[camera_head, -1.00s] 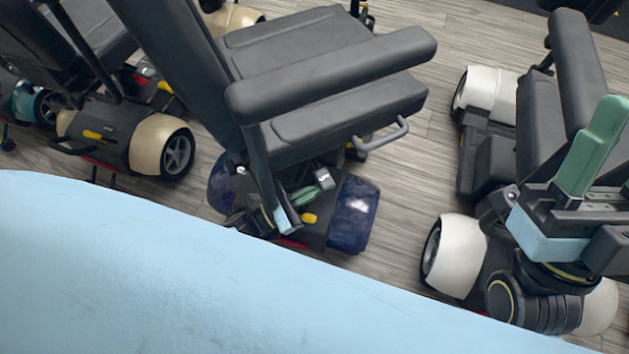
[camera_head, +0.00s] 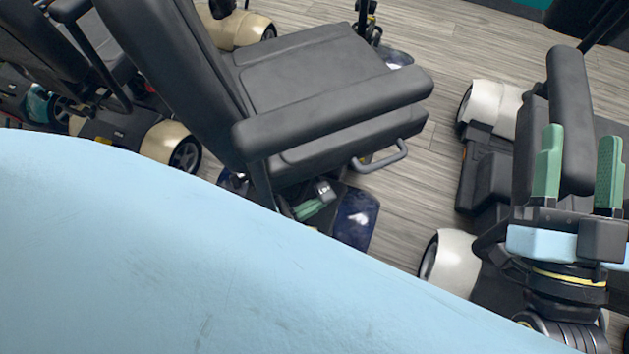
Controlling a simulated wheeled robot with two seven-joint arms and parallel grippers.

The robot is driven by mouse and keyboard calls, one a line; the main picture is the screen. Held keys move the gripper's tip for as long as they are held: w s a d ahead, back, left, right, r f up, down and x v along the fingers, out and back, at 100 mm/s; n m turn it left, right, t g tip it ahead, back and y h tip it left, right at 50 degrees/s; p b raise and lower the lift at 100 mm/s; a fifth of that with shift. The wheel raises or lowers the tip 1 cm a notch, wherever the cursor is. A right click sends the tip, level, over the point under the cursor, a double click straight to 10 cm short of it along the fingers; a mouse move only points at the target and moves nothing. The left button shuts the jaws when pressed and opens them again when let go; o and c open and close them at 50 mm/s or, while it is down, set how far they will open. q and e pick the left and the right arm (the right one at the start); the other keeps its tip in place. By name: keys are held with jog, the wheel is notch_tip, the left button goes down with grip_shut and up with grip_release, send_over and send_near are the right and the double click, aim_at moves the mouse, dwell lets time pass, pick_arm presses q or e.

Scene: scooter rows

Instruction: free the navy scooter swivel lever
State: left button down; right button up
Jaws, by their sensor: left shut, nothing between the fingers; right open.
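The navy scooter stands in the middle, with its dark seat (camera_head: 305,78) and armrest (camera_head: 335,110) over a glossy navy rear cover (camera_head: 355,219). A grey loop-shaped lever (camera_head: 385,158) sticks out under the seat's right edge; I take it to be the swivel lever. My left gripper (camera_head: 312,207) is under the seat, near the rear cover, shut with nothing in it. It is apart from the loop lever, to its lower left, and partly hidden by my light blue body. My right gripper (camera_head: 580,175) is open and empty, green fingers upright, in front of the white scooter at the right.
The white scooter's seat and armrest (camera_head: 569,115) stand close behind my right gripper, with its white wheel covers (camera_head: 450,262) at its left side. A cream-covered scooter (camera_head: 150,138) stands at the left. Bare wood floor (camera_head: 420,190) lies between the navy and white scooters.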

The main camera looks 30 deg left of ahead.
pick_arm(q)
jog(key=v, duration=0.7)
jog(key=shift+s, duration=0.25)
